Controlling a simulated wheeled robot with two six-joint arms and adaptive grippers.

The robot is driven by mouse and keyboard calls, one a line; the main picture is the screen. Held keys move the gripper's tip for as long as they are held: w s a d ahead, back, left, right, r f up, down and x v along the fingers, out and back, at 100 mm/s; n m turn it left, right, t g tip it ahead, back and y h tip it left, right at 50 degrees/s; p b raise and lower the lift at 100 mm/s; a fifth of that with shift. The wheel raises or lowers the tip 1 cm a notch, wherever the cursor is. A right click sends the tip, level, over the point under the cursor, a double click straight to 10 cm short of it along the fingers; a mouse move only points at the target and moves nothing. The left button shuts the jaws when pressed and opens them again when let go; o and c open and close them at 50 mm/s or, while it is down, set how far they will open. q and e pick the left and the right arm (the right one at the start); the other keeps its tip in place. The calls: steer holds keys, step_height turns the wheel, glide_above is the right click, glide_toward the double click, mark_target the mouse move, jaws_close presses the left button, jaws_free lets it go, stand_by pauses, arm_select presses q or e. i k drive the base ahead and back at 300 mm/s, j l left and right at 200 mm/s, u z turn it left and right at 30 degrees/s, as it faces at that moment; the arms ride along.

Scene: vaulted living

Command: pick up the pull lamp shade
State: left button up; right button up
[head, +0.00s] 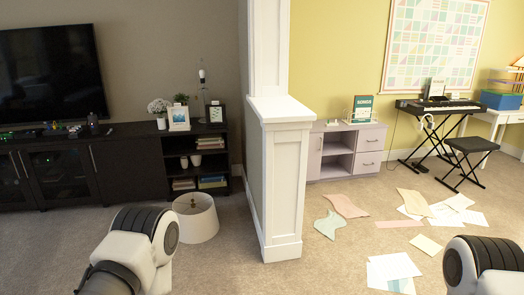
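A white, drum-like lamp shade (199,222) sits on the carpet in front of the open shelves of the dark cabinet, left of the white half wall. Its open top shows, and nothing is touching it from my side. Parts of my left arm show at the bottom left, close to the shade in the picture but nearer to me. Parts of my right arm show at the bottom right. Neither gripper can be seen. A lamp with a bare bulb (202,75) stands on the cabinet above the shade.
The dark cabinet (125,150) runs along the left wall under a television (50,78). A white half wall with a post (284,185) stands right of the shade. Papers (393,270) litter the right floor. Carpet in front of the shade is clear.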

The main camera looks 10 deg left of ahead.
mark_target(199, 228)
steer(key=i+j+u, duration=0.2)
steer(key=i+u, duration=0.15)
steer(key=i, duration=0.4)
steer(key=i+u, duration=0.35)
steer(key=i, duration=0.45)
steer(key=i+l+u, duration=0.3)
steer(key=i, duration=0.45)
steer(key=i+j+z, duration=0.4)
steer(key=i+j, duration=0.85)
steer(key=i+j+z, duration=0.1)
steer(key=j, duration=0.2)
steer(key=i+j+z, duration=0.1)
steer(key=i+j, duration=0.15)
steer(key=i+j+z, duration=0.1)
steer(key=j, duration=0.35)
steer(key=i+j+z, duration=0.1)
steer(key=j, duration=0.2)
steer(key=i+j+z, duration=0.1)
steer(key=j, duration=0.3)
steer(key=i+j, duration=0.2)
steer(key=j, duration=0.15)
steer(key=z, duration=0.05)
